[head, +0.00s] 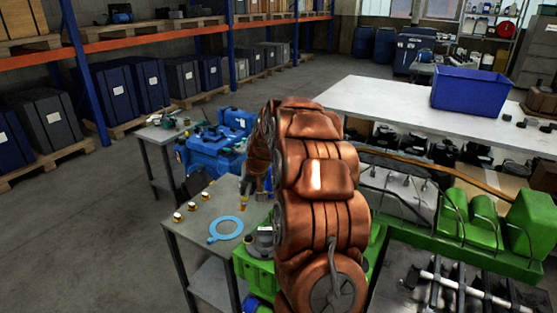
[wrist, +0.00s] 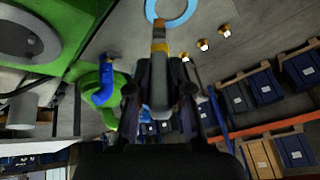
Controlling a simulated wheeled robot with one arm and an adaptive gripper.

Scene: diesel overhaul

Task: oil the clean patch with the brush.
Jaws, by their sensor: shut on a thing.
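My gripper (wrist: 160,98) is shut on a brush (wrist: 160,48), seen in the wrist view. The brush has a dark handle, a yellowish band and a brown end pointing away from the fingers. In the wrist view its tip appears just below a light blue ring (wrist: 172,8); I cannot tell the gap. In the head view the ring (head: 226,229) lies flat on a small grey table (head: 196,234). My copper arm covers the middle of the head view and hides part of my gripper. I cannot make out a clean patch in either view.
Several small brass fittings (head: 191,206) stand on the small table, left of the ring. A green engine block (head: 256,270) is close to its right. A blue engine part (head: 215,145) is behind. A long white bench (head: 390,100) carries a blue bin (head: 469,91). The left floor is open.

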